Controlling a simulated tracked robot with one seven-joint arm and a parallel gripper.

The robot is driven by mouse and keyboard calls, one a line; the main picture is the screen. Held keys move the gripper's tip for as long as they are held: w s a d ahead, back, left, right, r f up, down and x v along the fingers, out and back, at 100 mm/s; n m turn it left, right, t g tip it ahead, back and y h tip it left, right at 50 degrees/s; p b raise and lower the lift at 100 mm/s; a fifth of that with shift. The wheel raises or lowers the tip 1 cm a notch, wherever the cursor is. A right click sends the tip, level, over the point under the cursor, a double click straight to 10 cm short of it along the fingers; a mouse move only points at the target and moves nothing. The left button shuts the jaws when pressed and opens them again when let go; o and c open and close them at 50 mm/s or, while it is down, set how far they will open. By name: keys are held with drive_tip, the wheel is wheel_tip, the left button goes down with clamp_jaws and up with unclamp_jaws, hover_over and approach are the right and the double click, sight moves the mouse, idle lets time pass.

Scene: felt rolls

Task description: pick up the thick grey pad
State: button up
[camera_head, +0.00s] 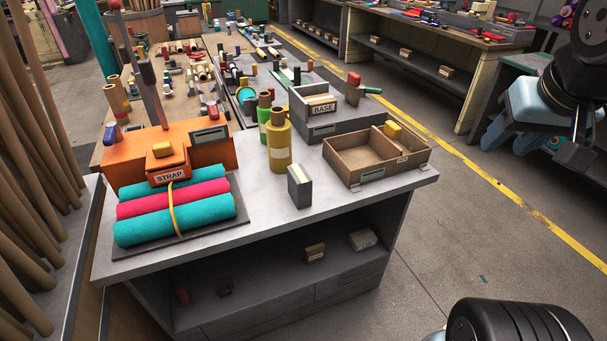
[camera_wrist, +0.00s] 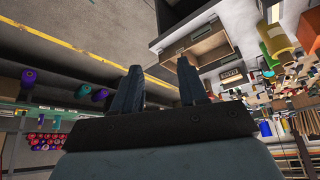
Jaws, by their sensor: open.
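A grey block-like pad (camera_head: 299,186) with a pale label stands upright near the front edge of the grey workbench (camera_head: 345,190), left of the wooden tray. A thinner dark grey mat (camera_head: 228,222) lies under the felt rolls at the bench's left end. My gripper (camera_head: 508,139) is at the upper right in the head view, well to the right of the bench and far from the pad. In the wrist view its two dark fingers (camera_wrist: 157,82) are apart with nothing between them.
Teal and red rolls (camera_head: 172,212) lie strapped before an orange box (camera_head: 170,150). A yellow bottle (camera_head: 279,145) stands behind the pad, and the grey BASE box (camera_head: 325,130) is behind. The wooden tray (camera_head: 375,165) stands to the right. The bench top before the pad is clear.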

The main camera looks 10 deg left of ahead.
drive_tip(key=shift+o, duration=1.5)
drive_tip(key=shift+w+a+n, duration=0.1)
drive_tip(key=shift+w+n, duration=0.1)
drive_tip(key=shift+n, duration=0.1)
drive_tip(key=o, duration=0.3)
drive_tip(key=w+a+n, duration=0.1)
drive_tip(key=w+n, duration=0.1)
drive_tip(key=w+a+f+n, duration=0.1)
drive_tip(key=w+n, duration=0.1)
drive_tip(key=n, duration=0.1)
drive_tip(key=w+a+f+n+h, duration=0.1)
drive_tip(key=w+n, duration=0.1)
drive_tip(key=n, duration=0.1)
drive_tip(key=shift+a, duration=0.4)
drive_tip(key=n+g+y, duration=0.2)
drive_tip(key=n+y, duration=0.1)
drive_tip(key=n, duration=3.1)
approach(300, 175)
drive_tip(key=shift+w+x, duration=0.2)
drive_tip(key=shift+x, duration=6.35)
